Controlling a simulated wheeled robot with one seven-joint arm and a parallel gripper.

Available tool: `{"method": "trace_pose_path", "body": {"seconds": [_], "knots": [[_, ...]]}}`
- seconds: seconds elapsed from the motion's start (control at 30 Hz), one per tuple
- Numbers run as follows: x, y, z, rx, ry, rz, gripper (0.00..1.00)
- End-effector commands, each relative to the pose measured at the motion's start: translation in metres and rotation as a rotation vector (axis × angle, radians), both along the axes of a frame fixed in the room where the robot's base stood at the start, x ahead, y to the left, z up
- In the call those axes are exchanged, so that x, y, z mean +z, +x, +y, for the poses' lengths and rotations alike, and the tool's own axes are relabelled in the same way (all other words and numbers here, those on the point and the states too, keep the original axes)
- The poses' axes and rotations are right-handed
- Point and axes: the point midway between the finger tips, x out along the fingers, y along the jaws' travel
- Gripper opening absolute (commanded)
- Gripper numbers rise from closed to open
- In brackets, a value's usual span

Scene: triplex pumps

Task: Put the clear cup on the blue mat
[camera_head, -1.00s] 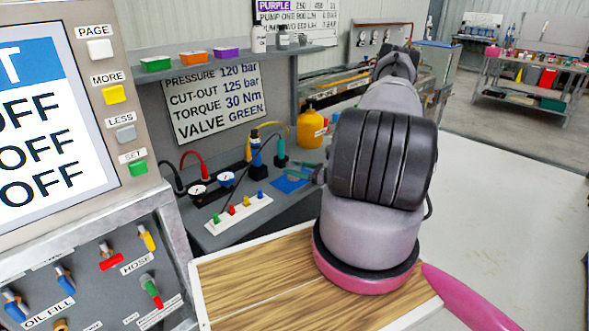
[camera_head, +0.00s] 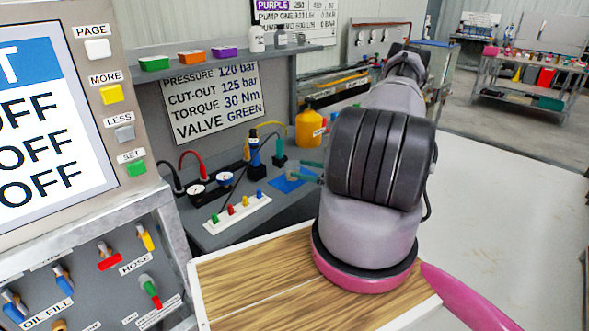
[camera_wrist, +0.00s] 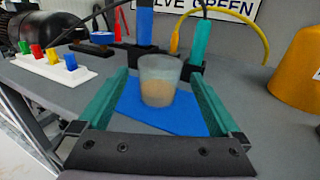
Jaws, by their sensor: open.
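The clear cup (camera_wrist: 158,82) is a frosted, see-through tumbler with a brownish tint inside. In the wrist view it is upright and appears to stand on the blue mat (camera_wrist: 165,121), with blue showing around its base. My gripper (camera_wrist: 157,92) is open, with one teal finger on each side of the cup and a visible gap to both. The blue mat also shows in the head view (camera_head: 286,184) on the grey bench, beside my gripper's teal fingers. I cannot make out the cup in the head view, where my arm covers part of the bench.
Behind the mat stand a blue post (camera_wrist: 145,23) and a teal post (camera_wrist: 200,42) with cables. A yellow bottle (camera_head: 309,128) stands at the back right. A white strip with coloured pegs (camera_head: 239,212) and gauges (camera_head: 197,190) lie to the left.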

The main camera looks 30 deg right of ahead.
Motion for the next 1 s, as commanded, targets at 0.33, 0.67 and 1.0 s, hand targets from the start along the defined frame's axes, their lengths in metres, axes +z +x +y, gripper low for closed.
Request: {"method": "trace_pose_path", "body": {"seconds": [0.33,0.67,1.0], "knots": [[0.000,-0.050,-0.047,-0.002,-0.001,0.000,1.00],[0.002,-0.060,-0.055,0.008,-0.007,-0.001,1.00],[0.114,-0.039,-0.007,0.358,-0.286,-0.046,1.00]]}}
